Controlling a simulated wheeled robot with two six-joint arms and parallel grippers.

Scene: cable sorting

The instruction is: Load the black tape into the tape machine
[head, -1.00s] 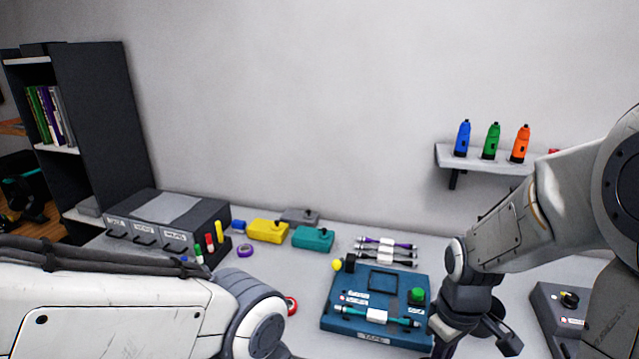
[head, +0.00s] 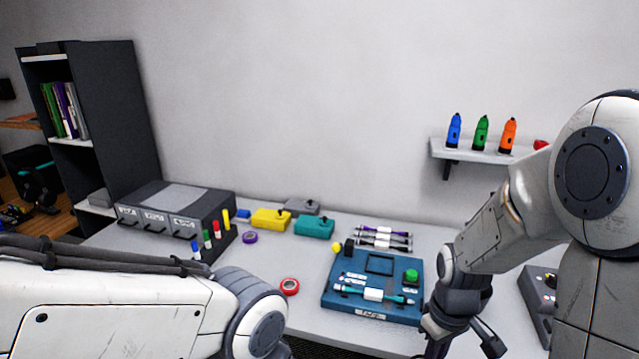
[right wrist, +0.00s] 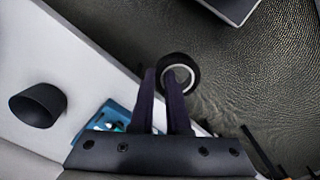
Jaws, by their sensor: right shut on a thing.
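The black tape (right wrist: 179,74) is a black ring with a pale inner rim, held at the fingertips of my right gripper (right wrist: 166,82) in the right wrist view. In that view it is seen against the dark floor, past the table's edge. The blue tape machine (head: 405,264) lies on the table in the head view, with a green button and a teal cable with a white band across its front. Part of it also shows behind my right fingers in the wrist view (right wrist: 117,110). In the head view my right gripper is at the lower edge, right of the machine's front. My left gripper is out of view.
A red tape roll (head: 289,287) and a purple one (head: 250,238) lie left of the machine. Banded cables (head: 383,238) lie behind it. Yellow (head: 270,219) and teal (head: 314,227) boxes stand farther back. A grey drawer unit (head: 170,217) stands left.

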